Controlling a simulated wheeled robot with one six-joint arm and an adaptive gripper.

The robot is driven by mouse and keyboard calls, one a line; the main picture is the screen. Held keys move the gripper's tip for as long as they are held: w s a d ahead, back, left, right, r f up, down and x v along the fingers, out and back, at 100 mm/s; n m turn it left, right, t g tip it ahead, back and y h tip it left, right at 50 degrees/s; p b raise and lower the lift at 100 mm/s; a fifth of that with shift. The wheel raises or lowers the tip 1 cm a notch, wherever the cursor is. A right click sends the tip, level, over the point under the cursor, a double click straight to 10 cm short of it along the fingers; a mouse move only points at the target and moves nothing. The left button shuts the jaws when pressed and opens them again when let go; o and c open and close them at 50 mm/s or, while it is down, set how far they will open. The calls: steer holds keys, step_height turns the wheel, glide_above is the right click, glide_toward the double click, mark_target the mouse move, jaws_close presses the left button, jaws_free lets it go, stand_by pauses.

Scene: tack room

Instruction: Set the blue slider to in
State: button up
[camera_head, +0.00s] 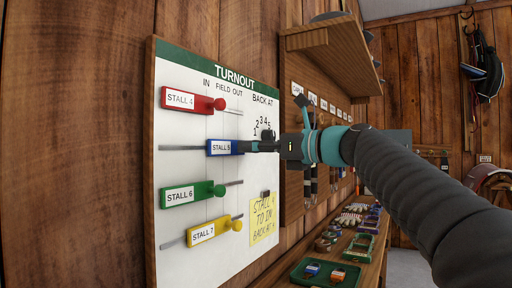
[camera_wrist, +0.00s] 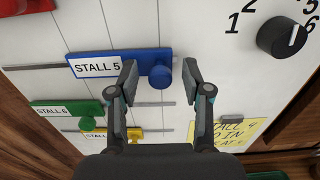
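The blue slider (camera_head: 225,147), labelled STALL 5, sits on its rail toward the right, under the FIELD and OUT side of the TURNOUT board (camera_head: 190,240). Bare rail (camera_head: 180,148) shows to its left. In the wrist view the blue slider (camera_wrist: 115,64) has a round blue knob (camera_wrist: 160,75) at its right end. My gripper (camera_wrist: 160,76) is open, with one finger on each side of the knob and a gap visible on the right. In the head view my gripper (camera_head: 257,146) hides the knob. I cannot tell whether either finger touches it.
The red slider (camera_head: 180,98) is above; the green slider (camera_head: 180,196) and yellow slider (camera_head: 205,233) are below. A black dial (camera_wrist: 283,38) and a yellow note (camera_head: 264,219) are on the board's right side. A wooden shelf (camera_head: 330,50) juts out above right.

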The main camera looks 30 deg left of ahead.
jaws_close()
steer(key=s, duration=0.7)
steer(key=s+a, duration=0.1)
steer(key=s, duration=0.3)
steer(key=shift+s, duration=0.2)
steer(key=shift+o, duration=0.5)
jaws_free()
steer(key=shift+s, duration=0.2)
steer(key=shift+w, duration=0.15)
